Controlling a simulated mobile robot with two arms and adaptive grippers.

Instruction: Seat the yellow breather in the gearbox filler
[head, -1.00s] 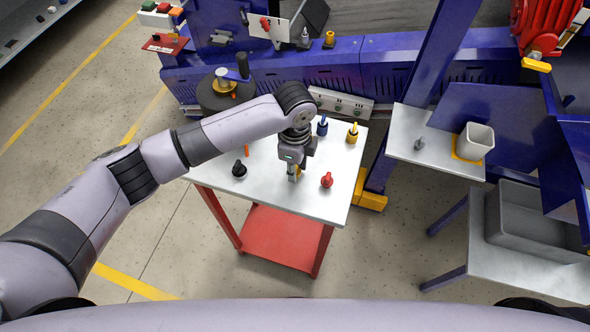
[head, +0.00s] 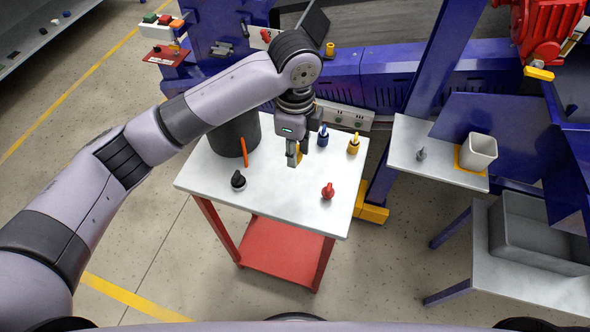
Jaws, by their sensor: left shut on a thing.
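My left gripper (head: 293,160) is shut on a small yellow part, which looks like the yellow breather (head: 299,151). The fingers and wrist hide most of it. The gripper points down over the white-topped table, and the gap beneath it is hard to judge. Another yellow-topped piece (head: 353,144) stands on the table to the right of the gripper. I cannot make out the gearbox filler for certain; a red finned machine (head: 545,35) shows at the top right. My right gripper is not in view.
The table (head: 275,205) also bears a blue piece (head: 322,136), a red knob (head: 328,191), a black knob (head: 238,181) and an orange stick (head: 244,152). A blue frame (head: 385,70) runs behind. A side shelf (head: 410,150) holds a white container (head: 478,152). The table's front is mostly clear.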

